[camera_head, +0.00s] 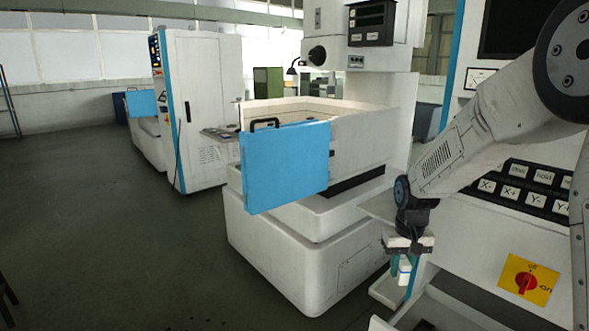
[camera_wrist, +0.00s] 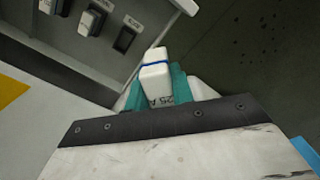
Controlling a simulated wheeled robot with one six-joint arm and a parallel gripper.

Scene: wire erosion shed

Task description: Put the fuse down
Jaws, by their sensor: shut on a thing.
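The fuse is a small white block with a blue band and dark print reading "25 A", seen in the wrist view (camera_wrist: 155,72). My gripper (camera_wrist: 158,90) is shut on it, with teal fingers on either side. In the head view my gripper (camera_head: 404,270) hangs down at the lower right, and the white fuse (camera_head: 404,267) shows between its fingertips. The fuse is held in the air in front of the white machine. What lies directly below it is hard to tell.
A white machine with a blue door (camera_head: 285,165) stands behind to the left. Open grey floor (camera_head: 110,230) lies at the left.

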